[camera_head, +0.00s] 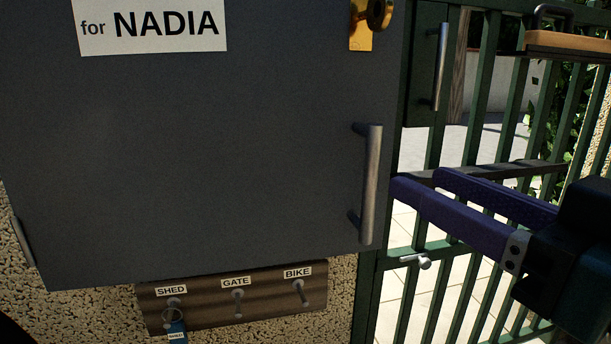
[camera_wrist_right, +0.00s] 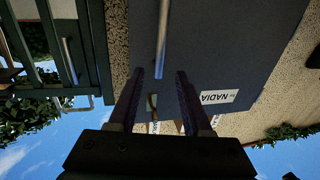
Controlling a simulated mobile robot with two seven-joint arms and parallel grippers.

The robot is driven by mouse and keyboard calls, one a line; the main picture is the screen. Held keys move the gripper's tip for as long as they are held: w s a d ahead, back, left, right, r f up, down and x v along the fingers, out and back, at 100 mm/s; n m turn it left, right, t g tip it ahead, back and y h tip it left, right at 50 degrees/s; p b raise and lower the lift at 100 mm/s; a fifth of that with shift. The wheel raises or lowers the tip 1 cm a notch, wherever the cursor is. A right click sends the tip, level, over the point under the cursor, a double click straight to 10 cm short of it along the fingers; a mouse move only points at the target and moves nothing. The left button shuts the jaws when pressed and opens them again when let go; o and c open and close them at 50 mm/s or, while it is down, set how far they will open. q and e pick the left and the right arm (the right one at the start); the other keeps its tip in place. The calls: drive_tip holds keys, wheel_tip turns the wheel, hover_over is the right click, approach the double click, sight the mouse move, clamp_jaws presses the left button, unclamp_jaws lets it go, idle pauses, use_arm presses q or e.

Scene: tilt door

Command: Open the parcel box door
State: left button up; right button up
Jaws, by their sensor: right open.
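The parcel box door (camera_head: 200,150) is a dark grey panel with a white "for NADIA" label (camera_head: 152,25); no gap shows along its visible edges. Its vertical metal bar handle (camera_head: 371,185) is near the right edge. My right gripper (camera_head: 416,182), with purple fingers, is open and empty just right of the handle, apart from it in the head view. In the right wrist view the handle (camera_wrist_right: 163,40) lies ahead, lined up between the open fingertips (camera_wrist_right: 160,74), and the door (camera_wrist_right: 225,50) fills the upper right. My left gripper is not seen.
A brass fitting (camera_head: 361,35) sits at the door's upper right. Below is a wooden key rack (camera_head: 205,308) with SHED, GATE and BIKE hooks and a blue-tagged key (camera_head: 175,331). A green barred gate (camera_head: 433,150) with its own handle (camera_head: 440,66) and a latch (camera_head: 415,260) stands at right.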

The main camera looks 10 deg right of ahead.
sight(378, 161)
drive_tip(key=x, duration=0.9)
drive_tip(key=shift+b, duration=0.3)
clamp_jaws()
idle(1.0)
